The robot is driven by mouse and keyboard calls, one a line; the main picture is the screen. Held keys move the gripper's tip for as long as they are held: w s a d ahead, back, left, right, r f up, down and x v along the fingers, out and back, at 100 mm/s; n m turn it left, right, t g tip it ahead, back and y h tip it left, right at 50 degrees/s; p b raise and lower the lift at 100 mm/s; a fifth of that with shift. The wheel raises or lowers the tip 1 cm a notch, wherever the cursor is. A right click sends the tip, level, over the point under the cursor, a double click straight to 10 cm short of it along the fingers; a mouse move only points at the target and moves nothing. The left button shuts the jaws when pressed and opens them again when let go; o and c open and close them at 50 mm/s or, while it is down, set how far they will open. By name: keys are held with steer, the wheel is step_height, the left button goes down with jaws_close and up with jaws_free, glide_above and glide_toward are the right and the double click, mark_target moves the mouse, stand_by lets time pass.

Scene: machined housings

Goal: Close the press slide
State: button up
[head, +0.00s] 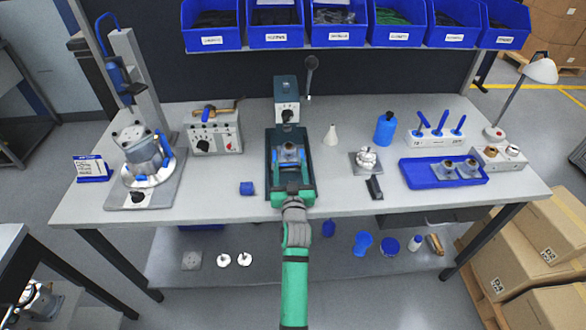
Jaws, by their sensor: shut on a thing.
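The press (287,100) stands at the middle back of the table, with a dark head, a light front panel with a black knob, and a lever (310,70) on its right. Its slide, a dark tray (309,165), extends toward me from below the head. A metal housing with blue parts (289,154) sits on the slide, out in front of the press head. My green gripper (291,190) is at the slide's near end, shut on what appears to be its front handle. The fingertips and the grip itself are small and partly hidden by my wrist.
A blue cylinder (246,188) lies left of the slide. A white cone (330,135), a metal part on a plate (366,160) and a black block (374,188) are to the right. A blue tray (430,178) holds metal parts. Blue bins (275,38) hang above the back.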

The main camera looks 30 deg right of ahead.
steer(key=o, duration=1.2)
steer(key=shift+s+d+f, duration=0.1)
steer(key=shift+d, duration=0.15)
steer(key=shift+a, duration=0.1)
steer(key=shift+a, duration=0.1)
steer(key=v, duration=1)
steer(key=shift+s+a, duration=0.1)
steer(key=shift+s, duration=0.2)
